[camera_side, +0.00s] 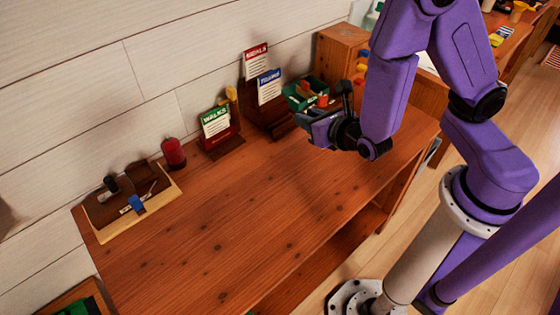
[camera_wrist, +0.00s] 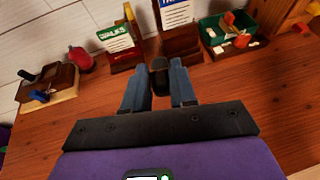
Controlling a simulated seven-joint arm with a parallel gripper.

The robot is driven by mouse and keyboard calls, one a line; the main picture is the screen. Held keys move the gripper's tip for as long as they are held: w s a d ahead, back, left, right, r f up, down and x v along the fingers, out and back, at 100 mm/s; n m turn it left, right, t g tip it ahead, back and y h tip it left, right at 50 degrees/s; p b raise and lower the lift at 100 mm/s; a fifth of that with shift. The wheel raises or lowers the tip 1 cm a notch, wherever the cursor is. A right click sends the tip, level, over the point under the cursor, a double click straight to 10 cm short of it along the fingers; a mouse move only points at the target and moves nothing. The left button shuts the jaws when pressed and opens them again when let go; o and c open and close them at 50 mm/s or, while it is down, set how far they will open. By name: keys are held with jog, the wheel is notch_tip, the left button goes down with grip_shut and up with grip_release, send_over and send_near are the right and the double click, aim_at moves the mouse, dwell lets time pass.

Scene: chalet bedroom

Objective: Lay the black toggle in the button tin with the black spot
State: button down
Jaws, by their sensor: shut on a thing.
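My gripper (camera_wrist: 159,86) is shut on a small dark, rounded piece, apparently the black toggle (camera_wrist: 159,74), which shows between the two blue-grey fingers in the wrist view. In the side view my gripper (camera_side: 312,124) is above the right part of the wooden desk, in front of the green box; the toggle cannot be made out there. I cannot pick out a button tin with a black spot in either view.
The desk (camera_side: 215,240) is clear in the middle and front. At its left end lies a board (camera_side: 105,233) with a black and a blue piece, beside a red cylinder (camera_side: 174,153). Card holders (camera_side: 222,140) and a filled green box (camera_side: 294,102) stand along the wall.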

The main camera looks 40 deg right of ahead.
jog(key=s+a+f+n+y, duration=0.2)
jog(key=s+f, duration=0.4)
send_over(268, 177)
jog(key=f, duration=0.9)
jog(key=shift+s+d+f, duration=0.2)
jog(key=shift+f, duration=0.1)
jog(key=shift+w+f, duration=0.2)
jog(key=shift+f, duration=0.05)
jog(key=shift+a+f, duration=0.1)
jog(key=shift+f, duration=1.5)
jog(key=c, duration=0.9)
grip_release()
jog(key=shift+f, duration=0.1)
